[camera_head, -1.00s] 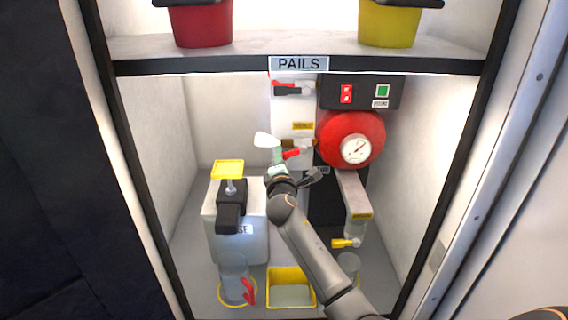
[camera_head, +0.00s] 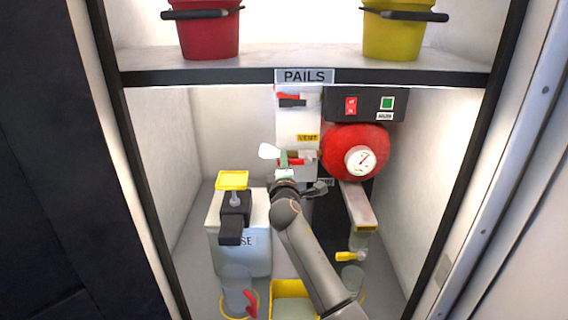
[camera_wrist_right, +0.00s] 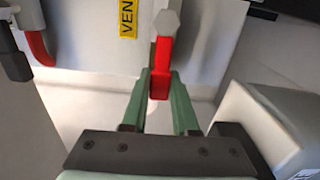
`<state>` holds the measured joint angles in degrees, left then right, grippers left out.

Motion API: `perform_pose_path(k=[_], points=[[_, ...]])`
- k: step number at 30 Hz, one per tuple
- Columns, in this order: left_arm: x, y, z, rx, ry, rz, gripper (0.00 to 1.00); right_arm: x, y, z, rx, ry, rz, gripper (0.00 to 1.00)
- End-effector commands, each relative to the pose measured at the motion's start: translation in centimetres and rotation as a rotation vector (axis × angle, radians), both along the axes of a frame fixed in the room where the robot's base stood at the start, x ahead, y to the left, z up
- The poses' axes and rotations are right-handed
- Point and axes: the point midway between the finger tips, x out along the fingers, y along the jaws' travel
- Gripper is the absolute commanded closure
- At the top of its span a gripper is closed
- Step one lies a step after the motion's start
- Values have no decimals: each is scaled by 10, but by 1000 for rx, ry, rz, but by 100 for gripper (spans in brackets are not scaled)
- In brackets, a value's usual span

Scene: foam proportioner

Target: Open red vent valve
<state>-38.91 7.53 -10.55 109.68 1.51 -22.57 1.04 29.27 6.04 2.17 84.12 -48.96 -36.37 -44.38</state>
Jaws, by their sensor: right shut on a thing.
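The red vent valve handle (camera_head: 297,162) is below the yellow VENT label (camera_head: 308,138) on the white panel, left of the red tank. In the right wrist view the red handle (camera_wrist_right: 162,65) has a grey hexagonal end and its lower part lies between the green fingers. My right gripper (camera_head: 283,160) reaches it from below and is shut on the handle; in the right wrist view its fingers (camera_wrist_right: 162,88) flank it. The gripper and wrist partly hide the valve body. My left gripper is not in view.
The red tank (camera_head: 342,140) with a gauge is close on the right. A white container (camera_head: 255,215) with a black and yellow top stands at lower left. A yellow bin (camera_head: 280,287) is below. The pail shelf (camera_head: 218,76) crosses above. Another red handle (camera_head: 290,97) is higher up.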

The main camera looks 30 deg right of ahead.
Motion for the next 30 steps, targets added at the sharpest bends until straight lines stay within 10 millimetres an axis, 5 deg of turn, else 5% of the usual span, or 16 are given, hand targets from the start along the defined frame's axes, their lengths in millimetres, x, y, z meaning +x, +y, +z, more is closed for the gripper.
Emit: perform_pose_path(k=[2, 3, 11, 22, 30], points=[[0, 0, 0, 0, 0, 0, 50, 0, 0, 0, -1, 1, 0, 100], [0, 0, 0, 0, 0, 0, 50, 0, 0, 0, -1, 1, 0, 71], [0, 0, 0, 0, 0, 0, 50, 0, 0, 0, -2, 1, 0, 43], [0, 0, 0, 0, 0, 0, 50, -5, 3, -1, -3, 2, 1, 43], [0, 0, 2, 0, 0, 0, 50, -39, 25, -1, 0, 1, 2, 43]])
